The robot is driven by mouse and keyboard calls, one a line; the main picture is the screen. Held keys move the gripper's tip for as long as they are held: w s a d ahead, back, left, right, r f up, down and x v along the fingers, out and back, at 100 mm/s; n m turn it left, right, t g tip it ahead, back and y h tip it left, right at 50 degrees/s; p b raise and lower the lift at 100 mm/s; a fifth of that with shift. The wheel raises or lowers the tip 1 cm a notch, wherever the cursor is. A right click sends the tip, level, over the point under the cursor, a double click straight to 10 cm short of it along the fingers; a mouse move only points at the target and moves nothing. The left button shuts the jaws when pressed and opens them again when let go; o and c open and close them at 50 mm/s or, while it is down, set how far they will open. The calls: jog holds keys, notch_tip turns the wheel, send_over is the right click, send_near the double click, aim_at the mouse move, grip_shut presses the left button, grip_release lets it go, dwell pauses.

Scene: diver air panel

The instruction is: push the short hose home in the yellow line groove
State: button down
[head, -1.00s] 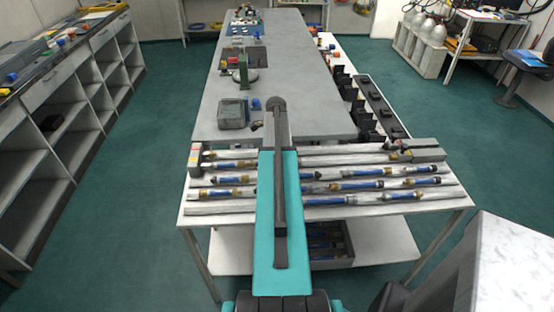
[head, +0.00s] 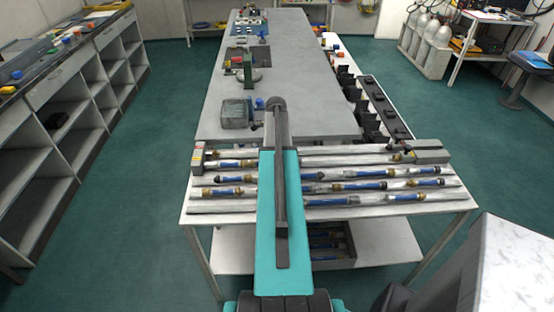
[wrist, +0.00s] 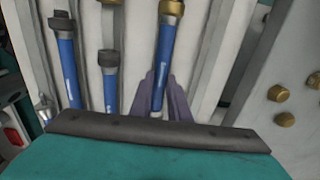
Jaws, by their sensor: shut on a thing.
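In the wrist view my gripper (wrist: 161,76) is shut on a short blue hose (wrist: 165,45) with a brass fitting at its far end. The purple-grey fingers stand on either side of the hose's near part. The hose lies lengthwise along a pale channel between white rails; I cannot tell how deep it sits. In the head view my arm covers the middle of the hose rack (head: 232,207), so my gripper and the held hose are hidden there. No yellow mark shows clearly on any groove.
Other blue hoses (wrist: 67,62) with dark fittings lie left of my gripper in the wrist view. A grey panel with brass knobs (wrist: 285,119) is at the right. In the head view a grey block (head: 430,152) stands at the rack's right end. A long grey bench (head: 300,75) extends behind.

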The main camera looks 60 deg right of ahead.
jog(key=shift+w+a, duration=0.15)
jog(key=shift+w, duration=0.1)
jog(key=c, duration=1.6)
grip_release()
jog(key=shift+r+b, duration=1.75)
jog(key=shift+r, duration=5.15)
